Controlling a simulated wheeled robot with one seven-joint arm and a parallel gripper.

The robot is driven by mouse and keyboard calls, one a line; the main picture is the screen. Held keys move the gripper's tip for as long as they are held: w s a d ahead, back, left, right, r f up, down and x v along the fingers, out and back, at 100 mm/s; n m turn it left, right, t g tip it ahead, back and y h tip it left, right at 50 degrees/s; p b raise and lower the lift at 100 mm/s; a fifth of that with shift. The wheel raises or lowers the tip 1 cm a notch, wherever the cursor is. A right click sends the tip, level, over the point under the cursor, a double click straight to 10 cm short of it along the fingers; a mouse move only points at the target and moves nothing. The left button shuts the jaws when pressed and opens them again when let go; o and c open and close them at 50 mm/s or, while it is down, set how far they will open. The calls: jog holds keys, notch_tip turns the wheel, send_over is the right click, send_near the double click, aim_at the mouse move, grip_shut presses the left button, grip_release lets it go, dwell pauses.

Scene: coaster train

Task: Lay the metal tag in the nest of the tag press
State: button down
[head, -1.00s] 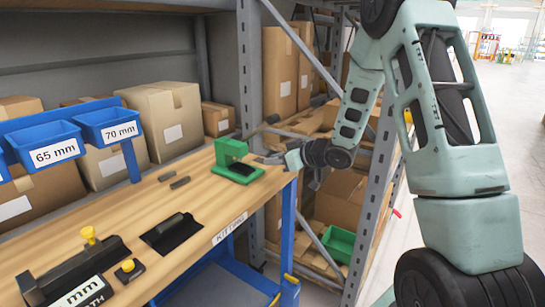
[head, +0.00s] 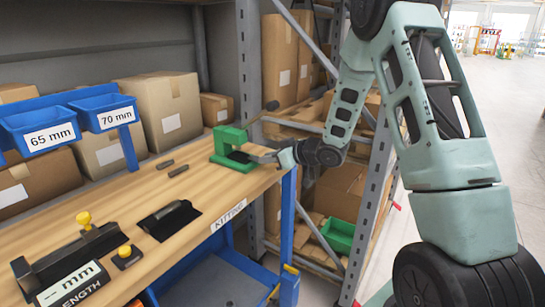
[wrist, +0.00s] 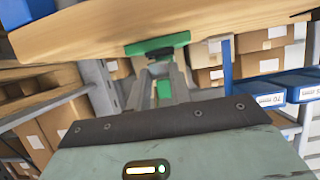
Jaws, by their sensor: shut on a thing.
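The green tag press (head: 229,136) stands at the right end of the wooden bench. It has a green base, an upright body and a lever rising to the right. My gripper (head: 262,158) reaches in from the right, with its fingertips at the press's open front side. In the wrist view, my gripper (wrist: 162,72) has its fingers close together, in front of the green press (wrist: 158,44). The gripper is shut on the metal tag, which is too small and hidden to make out. The nest is hidden by the fingers and the press body.
Blue bins (head: 42,132) hang at the back left. A grey rack post (head: 372,220) stands right of the bench.

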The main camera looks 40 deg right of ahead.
aim_at(252, 157)
jog(key=shift+w+a+f, duration=0.1)
jog(key=shift+w+a, duration=0.05)
jog(key=shift+w, duration=0.2)
jog(key=shift+w+a+f+p, duration=0.15)
jog(key=shift+w+a, duration=0.2)
jog(key=shift+w, duration=0.65)
jog(key=shift+w+a+p, duration=0.15)
jog(key=shift+w+a, duration=0.25)
jog(key=shift+w, duration=0.6)
jog(key=shift+w+a+f+p, duration=0.15)
jog(key=shift+w+a, duration=0.2)
jog(key=shift+w, duration=0.65)
jog(key=shift+r, duration=0.1)
jog(key=c, duration=1.2)
grip_release()
jog(key=shift+s+d, duration=0.1)
jog(key=v, duration=1.7)
jog(key=shift+s, duration=0.1)
